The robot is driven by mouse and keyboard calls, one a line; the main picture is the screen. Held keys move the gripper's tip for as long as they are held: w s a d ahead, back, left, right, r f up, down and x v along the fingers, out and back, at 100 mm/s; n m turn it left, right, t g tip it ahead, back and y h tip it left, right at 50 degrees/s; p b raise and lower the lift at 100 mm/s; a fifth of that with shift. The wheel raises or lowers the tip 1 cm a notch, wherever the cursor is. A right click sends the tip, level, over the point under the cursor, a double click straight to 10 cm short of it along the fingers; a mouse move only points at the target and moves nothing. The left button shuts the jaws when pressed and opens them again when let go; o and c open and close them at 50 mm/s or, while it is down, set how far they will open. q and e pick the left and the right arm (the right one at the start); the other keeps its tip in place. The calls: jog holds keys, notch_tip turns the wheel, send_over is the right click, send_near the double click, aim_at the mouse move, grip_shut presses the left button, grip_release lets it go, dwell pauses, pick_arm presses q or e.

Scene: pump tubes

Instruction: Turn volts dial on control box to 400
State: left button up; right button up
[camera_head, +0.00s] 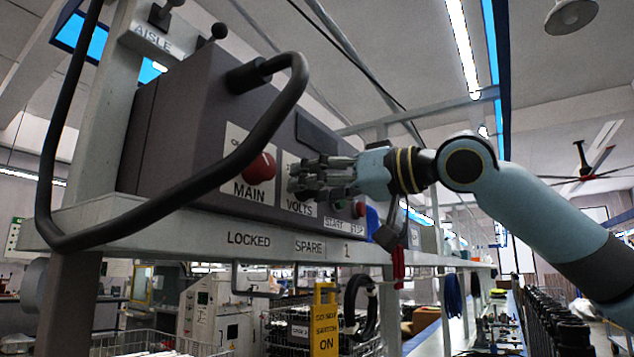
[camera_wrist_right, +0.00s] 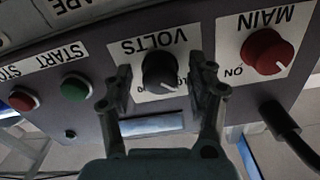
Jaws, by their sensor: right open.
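The grey control box (camera_head: 185,130) sits on a shelf in the head view, its front panel facing right. The black volts dial (camera_wrist_right: 160,72) shows in the right wrist view, upside down, on a white VOLTS label (camera_wrist_right: 160,48). My right gripper (camera_wrist_right: 163,85) is open, with one finger on each side of the dial; I cannot tell whether they touch it. The dial's pointer and most scale numbers are too small or covered to read. In the head view my right gripper (camera_head: 300,178) covers the dial. My left gripper is not in view.
The red MAIN knob (camera_head: 259,168) is beside the dial. A green START button (camera_wrist_right: 75,88) and a red STOP button (camera_wrist_right: 24,100) are on its other side. A thick black cable (camera_head: 205,178) loops in front of the box. A yellow tag (camera_head: 325,320) hangs below the shelf (camera_head: 215,232).

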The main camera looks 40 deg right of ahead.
jog(key=c, duration=1.1)
jog(key=shift+c, duration=0.2)
jog(key=shift+m+b, duration=1.3)
jog(key=shift+m, duration=7.6)
